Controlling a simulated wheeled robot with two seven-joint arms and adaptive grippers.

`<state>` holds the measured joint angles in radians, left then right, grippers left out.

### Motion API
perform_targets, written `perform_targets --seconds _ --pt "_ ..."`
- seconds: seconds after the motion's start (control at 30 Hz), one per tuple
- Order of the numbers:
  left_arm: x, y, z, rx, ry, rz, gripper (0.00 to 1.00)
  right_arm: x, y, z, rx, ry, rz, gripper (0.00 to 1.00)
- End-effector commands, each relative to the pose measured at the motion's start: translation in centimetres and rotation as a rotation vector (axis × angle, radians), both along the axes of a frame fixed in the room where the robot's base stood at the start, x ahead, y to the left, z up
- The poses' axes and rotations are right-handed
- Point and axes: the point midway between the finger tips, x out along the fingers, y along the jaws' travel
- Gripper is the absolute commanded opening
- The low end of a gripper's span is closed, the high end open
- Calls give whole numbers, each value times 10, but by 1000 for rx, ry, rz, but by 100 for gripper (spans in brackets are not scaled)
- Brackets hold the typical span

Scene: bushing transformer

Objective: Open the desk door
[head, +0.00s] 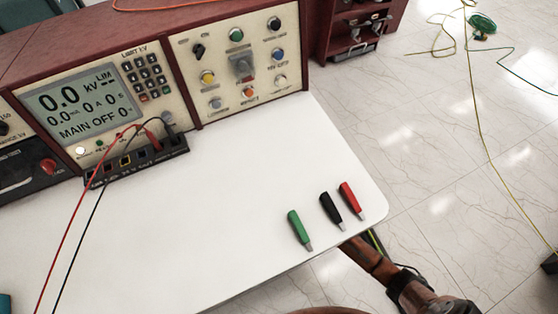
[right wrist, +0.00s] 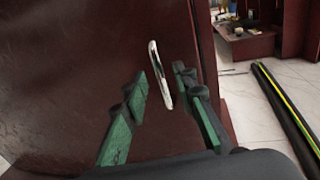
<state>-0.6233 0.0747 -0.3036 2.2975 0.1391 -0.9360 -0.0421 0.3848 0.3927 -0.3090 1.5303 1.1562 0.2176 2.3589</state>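The desk door (right wrist: 75,75) is a dark red-brown panel filling the left and middle of the right wrist view. It looks closed, though its edges are not all in view. A slim, pale metal handle (right wrist: 160,76) stands upright on it, slightly tilted. My right gripper (right wrist: 160,88) is open, its green-padded fingers on either side of the handle; I cannot tell whether they touch it. In the head view the white desk top (head: 240,180) hides this gripper and the door; only my right arm shows below the desk's right edge. My left gripper is not in view.
A control panel (head: 85,105) stands at the back of the desk, with red and black leads in front. Green (head: 299,228), black (head: 331,208) and red (head: 350,199) probes lie near the right edge. Cables (head: 475,110) cross the tiled floor at right.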

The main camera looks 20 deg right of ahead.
Motion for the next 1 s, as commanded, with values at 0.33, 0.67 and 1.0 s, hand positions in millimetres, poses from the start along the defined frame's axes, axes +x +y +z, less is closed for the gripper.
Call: perform_targets --seconds 0.33,0.67,1.0 --pt "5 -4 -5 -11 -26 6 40 17 4 -1 -2 1 -1 26" --pt "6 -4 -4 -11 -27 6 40 17 4 -1 -2 1 0 13" --pt "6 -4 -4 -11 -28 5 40 17 4 -1 -2 1 0 0"
